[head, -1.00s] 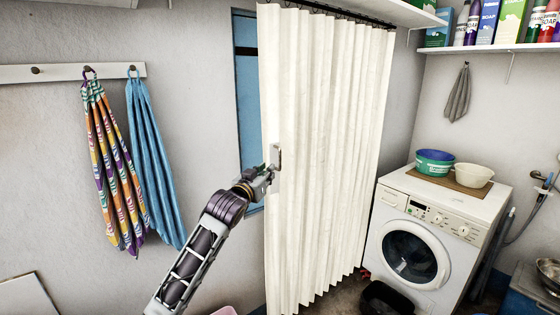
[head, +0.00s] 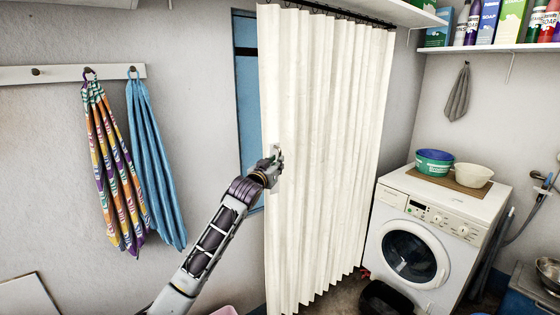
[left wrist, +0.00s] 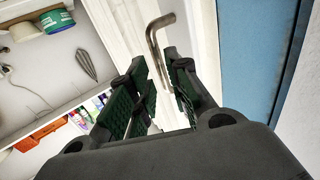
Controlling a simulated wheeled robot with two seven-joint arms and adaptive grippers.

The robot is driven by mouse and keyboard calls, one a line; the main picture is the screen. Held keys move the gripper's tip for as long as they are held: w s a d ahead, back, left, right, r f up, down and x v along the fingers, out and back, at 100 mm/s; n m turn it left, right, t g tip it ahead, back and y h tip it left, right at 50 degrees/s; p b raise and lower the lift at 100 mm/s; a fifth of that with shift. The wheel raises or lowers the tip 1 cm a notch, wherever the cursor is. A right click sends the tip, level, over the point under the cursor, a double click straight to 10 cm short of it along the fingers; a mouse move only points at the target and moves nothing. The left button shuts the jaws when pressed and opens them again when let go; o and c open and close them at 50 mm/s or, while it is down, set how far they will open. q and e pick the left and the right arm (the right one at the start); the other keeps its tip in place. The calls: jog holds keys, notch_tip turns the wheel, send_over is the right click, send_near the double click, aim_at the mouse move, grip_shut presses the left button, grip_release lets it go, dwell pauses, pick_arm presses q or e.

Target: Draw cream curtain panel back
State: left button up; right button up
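The cream curtain panel (head: 325,150) hangs in pleats from a dark rail, spread across the middle of the head view. A small bent metal handle (left wrist: 154,48) is at its left edge; it shows clearly in the left wrist view. My left gripper (head: 277,162) is at this edge, at the handle. In the left wrist view its green-padded fingers (left wrist: 158,95) stand apart, with the handle's rod between them. A gap shows around the rod, and I cannot tell whether either pad touches it. My right gripper is out of view.
A blue panel (head: 250,100) shows left of the curtain. A patterned towel (head: 112,165) and a blue towel (head: 155,165) hang from a hook rail (head: 75,72). A washing machine (head: 430,240) with bowls on top stands right, below a shelf (head: 495,48). A dark tub (head: 385,298) sits on the floor.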

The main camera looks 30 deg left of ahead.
pick_arm(q)
jog(key=shift+w+a, duration=0.2)
jog(key=shift+w, duration=0.9)
jog(key=shift+w+a, duration=0.2)
jog(key=shift+w, duration=0.85)
grip_shut()
